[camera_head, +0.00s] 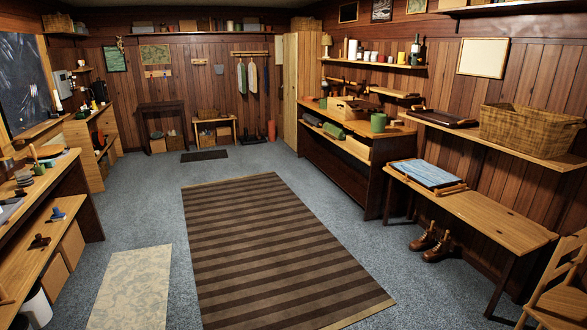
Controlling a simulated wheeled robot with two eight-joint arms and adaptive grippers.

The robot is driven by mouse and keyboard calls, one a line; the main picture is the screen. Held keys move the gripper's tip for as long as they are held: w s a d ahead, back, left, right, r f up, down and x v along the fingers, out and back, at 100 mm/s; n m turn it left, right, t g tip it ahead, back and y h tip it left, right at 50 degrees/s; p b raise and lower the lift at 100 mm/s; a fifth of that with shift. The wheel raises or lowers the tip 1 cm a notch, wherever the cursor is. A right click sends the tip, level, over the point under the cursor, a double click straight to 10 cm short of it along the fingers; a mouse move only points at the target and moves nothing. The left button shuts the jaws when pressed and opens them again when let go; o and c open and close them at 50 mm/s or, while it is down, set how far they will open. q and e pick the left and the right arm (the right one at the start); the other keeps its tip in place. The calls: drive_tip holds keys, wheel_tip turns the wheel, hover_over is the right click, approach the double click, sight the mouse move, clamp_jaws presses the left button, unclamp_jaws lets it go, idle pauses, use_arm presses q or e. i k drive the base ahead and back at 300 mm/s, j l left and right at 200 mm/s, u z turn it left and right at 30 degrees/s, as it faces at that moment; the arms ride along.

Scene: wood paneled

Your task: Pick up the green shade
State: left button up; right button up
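A green, rounded, cup-like object (378,122) stands upright on the right end of the wooden sideboard (404,130) along the right wall. It may be the green shade, but its shape is too small to be sure. A smaller green object (322,102) stands at the sideboard's far end. A green roll-like item (333,130) lies on the shelf just under the top. A small green object (39,168) is on the near left table. Neither of my grippers is in view.
A brown striped rug (275,250) covers the middle floor, which is free. A pale mat (133,290) lies to its left. A bench (480,212) with a blue cloth tray (428,174), brown boots (432,243) and a wooden chair (560,295) stand at the right.

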sight(323, 105)
drive_tip(key=i, duration=7.65)
drive_tip(key=i+j+z, duration=0.1)
drive_tip(key=i+z, duration=0.3)
drive_tip(key=i, duration=0.15)
drive_tip(key=i+j+z, duration=0.25)
drive_tip(key=i+z, duration=0.15)
drive_tip(key=i+j+z, duration=0.4)
drive_tip(key=i+j, duration=0.05)
drive_tip(key=i, duration=0.1)
